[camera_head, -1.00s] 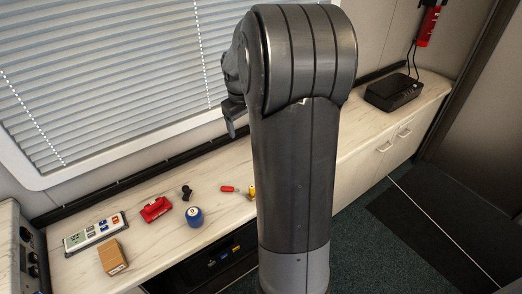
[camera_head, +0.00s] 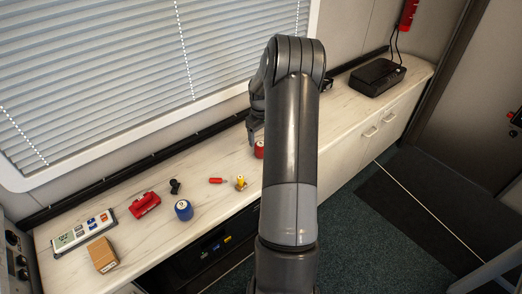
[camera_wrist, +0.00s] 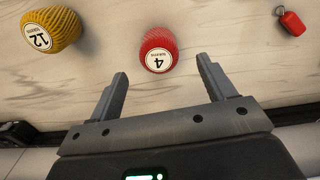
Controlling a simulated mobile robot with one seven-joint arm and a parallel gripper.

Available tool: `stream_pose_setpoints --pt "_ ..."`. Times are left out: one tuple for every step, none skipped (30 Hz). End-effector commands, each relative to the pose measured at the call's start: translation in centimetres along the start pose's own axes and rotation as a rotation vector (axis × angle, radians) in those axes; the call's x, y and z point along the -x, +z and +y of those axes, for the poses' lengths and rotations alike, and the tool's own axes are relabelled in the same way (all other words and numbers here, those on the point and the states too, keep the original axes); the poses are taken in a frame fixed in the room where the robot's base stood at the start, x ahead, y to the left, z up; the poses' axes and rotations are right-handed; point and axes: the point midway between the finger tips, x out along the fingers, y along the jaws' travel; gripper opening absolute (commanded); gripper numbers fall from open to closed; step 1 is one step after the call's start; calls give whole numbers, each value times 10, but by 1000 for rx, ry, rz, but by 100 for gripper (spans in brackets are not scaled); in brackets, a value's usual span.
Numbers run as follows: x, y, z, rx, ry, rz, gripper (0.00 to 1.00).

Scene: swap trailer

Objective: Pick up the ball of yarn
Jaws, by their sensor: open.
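A red ribbed ball of yarn (camera_wrist: 158,48) with a round white label marked 4 stands in the wrist view, ahead of the gap between my fingers. A yellow ribbed ball (camera_wrist: 50,34) with a label marked 12 is to its left. My gripper (camera_wrist: 163,88) is open and empty, its fingertips just short of the red ball and not around it. In the head view my gripper (camera_head: 254,132) is over the counter, and a red round thing (camera_head: 259,150) shows just below it, partly hidden by my arm.
A black box (camera_head: 378,77) sits at the far right. A red fob (camera_wrist: 291,22) shows in the wrist view.

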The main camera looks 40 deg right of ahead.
Motion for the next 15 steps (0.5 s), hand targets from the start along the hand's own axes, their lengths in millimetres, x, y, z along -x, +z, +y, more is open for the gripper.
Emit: stream_pose_setpoints --pt "-8 0 0 0 -1 -1 76" --pt "-11 0 0 0 -1 0 76" --pt "-14 0 0 0 -1 0 76" --pt "-16 0 0 0 -1 0 76" --pt "-18 0 0 0 -1 0 76" --pt "-20 0 0 0 -1 0 76" --pt "-23 0 0 0 0 0 76" --pt "-26 0 0 0 0 0 76" --pt "-32 0 1 1 -1 -1 76" --pt "-36 0 1 1 -1 -1 76" --pt "-41 0 1 1 -2 -2 76" --pt "-47 0 2 0 -2 -1 76" --pt "-52 0 2 0 -2 -1 76" --pt "-57 0 2 0 -2 -1 76" --pt "-62 0 2 0 -1 -1 76"
